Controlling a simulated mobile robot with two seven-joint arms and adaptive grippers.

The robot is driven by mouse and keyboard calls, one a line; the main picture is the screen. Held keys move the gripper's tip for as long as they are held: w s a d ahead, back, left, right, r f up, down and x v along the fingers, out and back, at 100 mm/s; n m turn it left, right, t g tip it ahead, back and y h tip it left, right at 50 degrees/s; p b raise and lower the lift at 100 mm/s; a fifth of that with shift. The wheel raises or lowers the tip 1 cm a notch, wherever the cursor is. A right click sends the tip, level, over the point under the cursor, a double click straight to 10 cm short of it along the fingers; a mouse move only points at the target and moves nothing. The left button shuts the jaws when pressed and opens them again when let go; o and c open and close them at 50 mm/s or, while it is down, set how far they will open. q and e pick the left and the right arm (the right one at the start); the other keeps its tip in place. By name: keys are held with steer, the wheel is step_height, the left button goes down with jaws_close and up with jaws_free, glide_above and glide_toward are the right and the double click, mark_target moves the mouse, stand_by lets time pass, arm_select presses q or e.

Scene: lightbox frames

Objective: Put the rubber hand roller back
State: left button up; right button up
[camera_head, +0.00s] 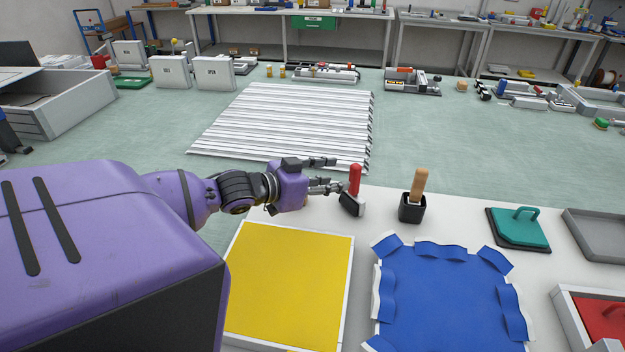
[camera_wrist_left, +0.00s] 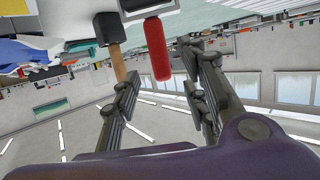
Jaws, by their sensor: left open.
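The rubber hand roller (camera_head: 351,205) has a red handle (camera_head: 355,179) and a dark roller head, and stands on the pale table with the handle up. My left gripper (camera_head: 339,173) is open just left of the handle, its fingers pointing at it. In the left wrist view the red handle (camera_wrist_left: 157,50) appears in the gap between the two open fingers (camera_wrist_left: 160,66), near their tips; I cannot tell whether they touch it. My right gripper is not in view.
A black holder (camera_head: 411,210) with a wooden-handled tool (camera_head: 419,183) stands right of the roller. A yellow panel (camera_head: 290,285) and a blue sheet with curled flaps (camera_head: 445,295) lie in front. A teal-handled block (camera_head: 520,228), grey tray (camera_head: 600,236) and red-topped item (camera_head: 603,318) are farther right.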

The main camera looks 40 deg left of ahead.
arm_select(q)
steer(key=v, duration=0.5)
steer(key=shift+s+a+r+p, duration=0.1)
steer(key=shift+s+r+p, duration=0.05)
steer(key=shift+s+p, duration=0.2)
stand_by(0.3)
